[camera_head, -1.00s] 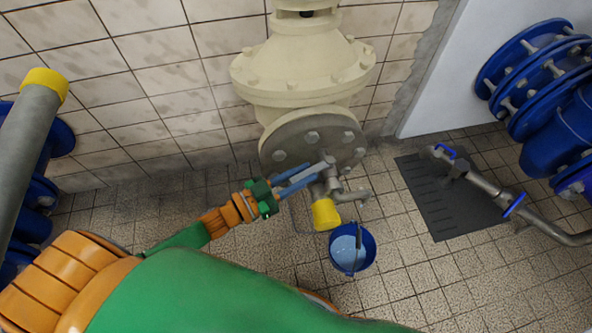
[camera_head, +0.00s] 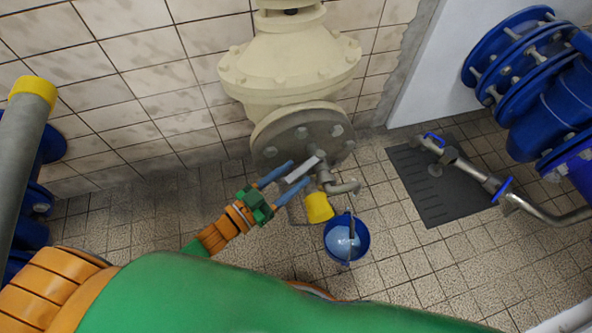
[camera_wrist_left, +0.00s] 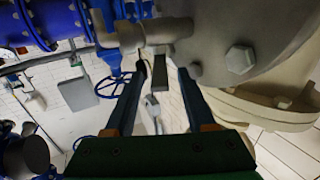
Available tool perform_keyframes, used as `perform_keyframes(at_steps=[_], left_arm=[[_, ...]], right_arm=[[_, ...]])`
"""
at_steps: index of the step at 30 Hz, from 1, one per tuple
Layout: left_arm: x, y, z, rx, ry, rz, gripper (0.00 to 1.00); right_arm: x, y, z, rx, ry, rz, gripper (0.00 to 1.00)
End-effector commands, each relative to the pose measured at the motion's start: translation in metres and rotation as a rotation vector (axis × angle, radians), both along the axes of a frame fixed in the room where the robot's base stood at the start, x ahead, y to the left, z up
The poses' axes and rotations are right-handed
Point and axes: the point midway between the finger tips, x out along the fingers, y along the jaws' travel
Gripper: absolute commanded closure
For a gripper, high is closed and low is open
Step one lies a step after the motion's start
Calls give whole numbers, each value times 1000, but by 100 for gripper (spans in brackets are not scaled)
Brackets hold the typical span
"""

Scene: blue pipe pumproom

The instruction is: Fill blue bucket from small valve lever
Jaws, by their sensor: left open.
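The small valve lever (camera_head: 306,167) is a light grey bar on the metal tap below the big round flange. My left gripper (camera_head: 298,174) is open, with its blue fingers on either side of the lever's end. In the left wrist view a grey bar (camera_wrist_left: 186,84) shows near the fingertips (camera_wrist_left: 162,62); contact is unclear. My right gripper is out of view.
The cream valve body (camera_head: 285,70) and grey flange (camera_head: 272,148) stand close above the gripper. A dark floor mat (camera_head: 425,205) and a metal pipe with blue handles (camera_head: 475,172) lie to the right. Blue pipes (camera_head: 550,85) are at the far right.

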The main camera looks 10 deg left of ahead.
Motion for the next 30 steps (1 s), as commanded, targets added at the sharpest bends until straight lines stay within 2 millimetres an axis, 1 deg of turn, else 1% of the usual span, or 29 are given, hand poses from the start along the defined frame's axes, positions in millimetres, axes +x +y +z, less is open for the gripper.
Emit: perform_keyframes(at_steps=[1, 4, 6, 9, 30], left_arm=[[-10, 7, 1, 5, 5, 0, 45], [-28, 19, 1, 3, 5, -1, 45], [-37, 26, 1, 3, 3, 0, 45], [-44, 31, 1, 1, 2, 0, 45], [-45, 31, 0, 1, 0, 0, 45]], right_arm=[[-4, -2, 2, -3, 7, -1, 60], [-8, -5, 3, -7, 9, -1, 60], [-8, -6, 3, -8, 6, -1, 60], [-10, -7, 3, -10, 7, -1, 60], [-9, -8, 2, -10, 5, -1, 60]])
